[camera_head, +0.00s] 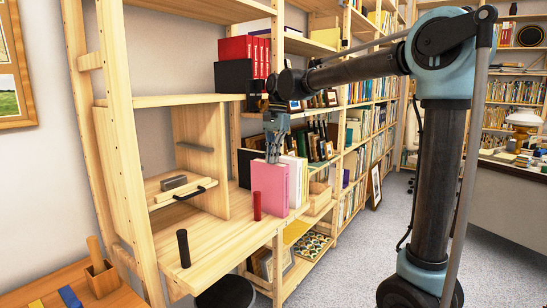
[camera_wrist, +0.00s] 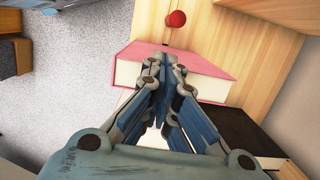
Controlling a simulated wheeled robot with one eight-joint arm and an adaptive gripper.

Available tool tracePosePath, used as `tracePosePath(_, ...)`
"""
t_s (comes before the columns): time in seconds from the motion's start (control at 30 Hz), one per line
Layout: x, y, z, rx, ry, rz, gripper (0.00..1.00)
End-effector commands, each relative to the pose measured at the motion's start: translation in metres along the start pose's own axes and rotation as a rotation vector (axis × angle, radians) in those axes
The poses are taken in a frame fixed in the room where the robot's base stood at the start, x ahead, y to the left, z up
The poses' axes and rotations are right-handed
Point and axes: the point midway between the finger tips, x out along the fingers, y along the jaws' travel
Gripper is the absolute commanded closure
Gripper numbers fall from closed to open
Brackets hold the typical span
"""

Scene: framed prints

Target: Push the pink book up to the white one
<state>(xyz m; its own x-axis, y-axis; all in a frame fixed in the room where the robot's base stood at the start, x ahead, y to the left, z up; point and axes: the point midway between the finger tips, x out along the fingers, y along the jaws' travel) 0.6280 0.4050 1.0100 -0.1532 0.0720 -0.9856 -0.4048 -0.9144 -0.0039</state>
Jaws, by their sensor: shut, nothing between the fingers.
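The pink book (camera_head: 268,188) stands upright on the wooden shelf in the head view. A white book (camera_head: 297,172) stands behind it and to the right; I cannot tell whether the two touch. In the wrist view the pink book (camera_wrist: 190,58) is seen from above, with its pale page edge (camera_wrist: 208,88) facing me. My gripper (camera_head: 273,159) is shut and empty, pointing down at the top of the pink book. In the wrist view the fingertips (camera_wrist: 163,72) overlap the book's page edge. I cannot tell whether they touch it. The fingers hide part of the books.
A red cylinder (camera_head: 257,206) stands just in front of the pink book, and a black cylinder (camera_head: 183,248) stands nearer the shelf's front. A wooden divider (camera_head: 201,152) is on the left. Dark books (camera_head: 247,166) stand behind. Bare shelf (camera_head: 215,235) lies left of the red cylinder.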

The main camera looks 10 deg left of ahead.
Motion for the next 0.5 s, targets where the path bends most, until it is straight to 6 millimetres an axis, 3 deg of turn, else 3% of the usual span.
tracePosePath(0.17,0.005,0.003,-0.006,0.002,-0.001,0.005,1.00)
tracePosePath(0.5,-0.002,0.002,-0.056,0.005,-0.003,0.007,1.00)
